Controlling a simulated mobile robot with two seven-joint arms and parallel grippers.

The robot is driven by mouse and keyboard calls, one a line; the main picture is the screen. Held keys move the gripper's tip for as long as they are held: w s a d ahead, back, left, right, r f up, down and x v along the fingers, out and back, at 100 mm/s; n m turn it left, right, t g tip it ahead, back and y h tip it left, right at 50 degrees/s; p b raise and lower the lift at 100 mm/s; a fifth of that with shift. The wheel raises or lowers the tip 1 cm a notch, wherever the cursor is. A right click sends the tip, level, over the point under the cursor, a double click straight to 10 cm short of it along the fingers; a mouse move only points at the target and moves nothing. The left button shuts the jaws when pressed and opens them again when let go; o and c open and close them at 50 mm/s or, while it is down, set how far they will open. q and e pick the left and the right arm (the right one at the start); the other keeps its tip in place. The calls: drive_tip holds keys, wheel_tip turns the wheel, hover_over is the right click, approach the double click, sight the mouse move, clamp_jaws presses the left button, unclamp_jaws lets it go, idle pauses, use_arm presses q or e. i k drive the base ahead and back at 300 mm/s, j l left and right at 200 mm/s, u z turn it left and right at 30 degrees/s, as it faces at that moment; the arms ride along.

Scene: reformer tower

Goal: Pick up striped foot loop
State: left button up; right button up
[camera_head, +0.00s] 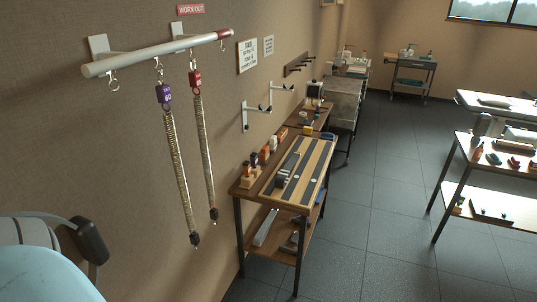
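I cannot make out a striped foot loop for certain in the head view. A small wooden table (238,190) stands against the wall near the middle. On its top lies a board with dark and light stripes (300,172), and several small items stand along its wall side. A dark grey block-like item (283,178) rests on the striped board. Two long springs hang from a wall bar, one with a purple tag (163,93) and one with a red tag (195,79). Neither of my grippers is in view.
The wall bar (150,56) juts out at upper left. A light blue padded surface (40,275) with a black pad (90,240) fills the lower left corner. Two-level tables (462,145) with small items stand at right. The tiled floor (385,220) between is clear.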

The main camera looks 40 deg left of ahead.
sight(281, 180)
drive_tip(key=u, duration=1.15)
drive_tip(key=i+l+z, duration=0.15)
drive_tip(key=i, duration=1.25)
